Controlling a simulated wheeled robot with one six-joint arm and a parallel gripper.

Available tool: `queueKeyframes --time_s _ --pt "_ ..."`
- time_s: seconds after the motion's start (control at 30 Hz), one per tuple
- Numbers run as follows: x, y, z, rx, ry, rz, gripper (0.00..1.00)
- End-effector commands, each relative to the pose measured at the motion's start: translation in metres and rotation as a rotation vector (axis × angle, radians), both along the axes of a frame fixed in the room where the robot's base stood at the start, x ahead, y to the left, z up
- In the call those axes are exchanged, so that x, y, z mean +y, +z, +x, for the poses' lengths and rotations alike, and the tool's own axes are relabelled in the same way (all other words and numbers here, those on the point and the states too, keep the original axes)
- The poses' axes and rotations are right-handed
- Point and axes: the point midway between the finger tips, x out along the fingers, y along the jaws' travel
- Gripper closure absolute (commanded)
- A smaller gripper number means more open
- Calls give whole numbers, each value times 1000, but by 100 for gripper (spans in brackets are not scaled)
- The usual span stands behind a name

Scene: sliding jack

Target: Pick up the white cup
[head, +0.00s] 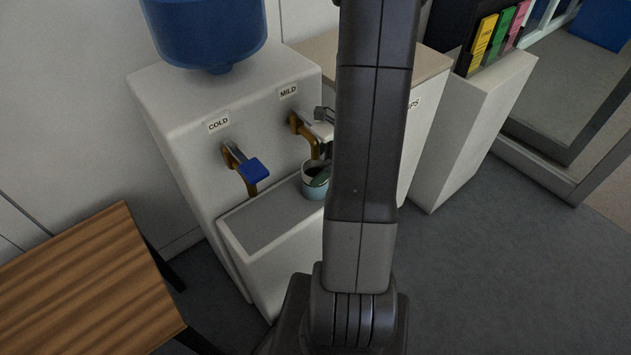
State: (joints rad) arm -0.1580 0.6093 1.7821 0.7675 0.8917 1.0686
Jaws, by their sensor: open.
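A small cup (313,192) stands on the ledge under the taps of the water dispenser. It has a pale rim and a light blue-looking outer side, and its right part is hidden by my arm. A dark green shape shows at its mouth; I cannot tell what it is. My gripper (326,151) is mostly hidden behind my arm, with only a dark bit showing just above the cup. It is open, and I cannot see whether it touches the cup.
The white dispenser (165,105) carries a blue bottle (208,30), a COLD tap (245,165) and a MILD tap (304,132) close above the cup. A wooden table (85,285) is at lower left. A cabinet with coloured folders (487,38) is at right; floor is free at lower right.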

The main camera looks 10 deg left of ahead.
Motion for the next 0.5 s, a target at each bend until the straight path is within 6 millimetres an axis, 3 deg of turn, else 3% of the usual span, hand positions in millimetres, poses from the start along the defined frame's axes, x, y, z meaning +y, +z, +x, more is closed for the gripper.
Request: queueKeyframes --time_s 0.2,0.5 --pt "0 0 0 -1 0 0 13" --pt "0 0 0 -1 1 0 72"
